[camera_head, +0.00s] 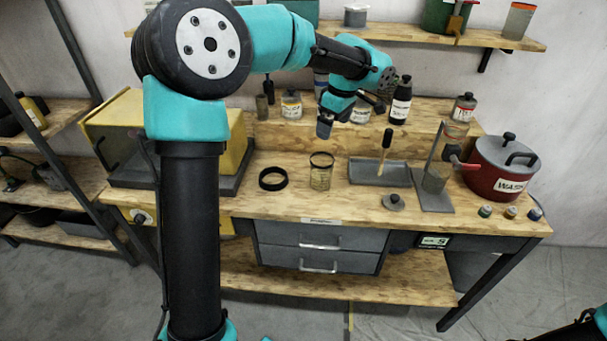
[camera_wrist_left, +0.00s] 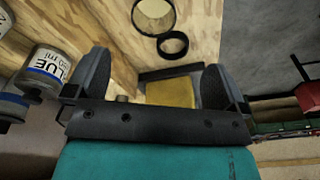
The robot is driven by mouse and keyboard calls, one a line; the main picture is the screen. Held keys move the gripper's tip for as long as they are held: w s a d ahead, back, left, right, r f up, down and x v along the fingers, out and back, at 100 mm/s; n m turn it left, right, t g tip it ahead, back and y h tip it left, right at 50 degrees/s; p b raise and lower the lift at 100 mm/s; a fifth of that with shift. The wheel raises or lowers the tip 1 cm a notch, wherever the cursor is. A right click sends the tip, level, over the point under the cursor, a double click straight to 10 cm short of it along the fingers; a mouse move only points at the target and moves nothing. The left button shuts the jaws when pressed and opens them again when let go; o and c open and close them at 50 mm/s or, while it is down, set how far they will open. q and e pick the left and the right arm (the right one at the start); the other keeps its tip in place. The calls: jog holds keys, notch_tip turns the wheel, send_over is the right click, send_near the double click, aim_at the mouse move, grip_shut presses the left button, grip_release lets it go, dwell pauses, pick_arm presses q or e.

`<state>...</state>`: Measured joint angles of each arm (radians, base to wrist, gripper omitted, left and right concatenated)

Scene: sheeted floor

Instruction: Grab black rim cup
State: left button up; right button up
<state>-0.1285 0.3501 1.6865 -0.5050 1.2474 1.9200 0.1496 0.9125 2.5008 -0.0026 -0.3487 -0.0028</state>
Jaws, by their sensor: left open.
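The black rim cup (camera_head: 320,178), a small clear cup with a dark rim, stands upright on the workbench, right of a black ring (camera_head: 273,178). In the left wrist view the cup (camera_wrist_left: 153,16) is at the top edge, partly cut off, beyond the ring (camera_wrist_left: 172,45). My left gripper (camera_head: 350,115) is above the back of the bench, higher than the cup and apart from it. In the left wrist view its fingers (camera_wrist_left: 155,86) are spread with nothing held between them. Only a part of my right arm shows, at the bottom right corner; its gripper is out of view.
Bottles, including a black one (camera_head: 400,102), stand on the raised back ledge near my left gripper. A grey tray (camera_head: 365,176) and a red pot (camera_head: 497,172) are right of the cup. A yellow box (camera_head: 112,125) stands left. The bench front before the cup is clear.

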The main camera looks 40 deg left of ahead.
pick_arm(q)
jog(key=shift+a+r+n, duration=0.4)
jog(key=shift+a+r, duration=0.2)
jog(key=shift+r, duration=0.05)
send_over(321, 165)
jog(key=s+d, duration=0.2)
jog(key=s, duration=0.1)
notch_tip(321, 165, down, 12)
jog(key=shift+f, duration=0.1)
jog(key=shift+w+a+f, duration=0.1)
jog(key=shift+f, duration=1.2)
jog(key=shift+w+a+f, duration=0.1)
jog(key=shift+f, duration=1.15)
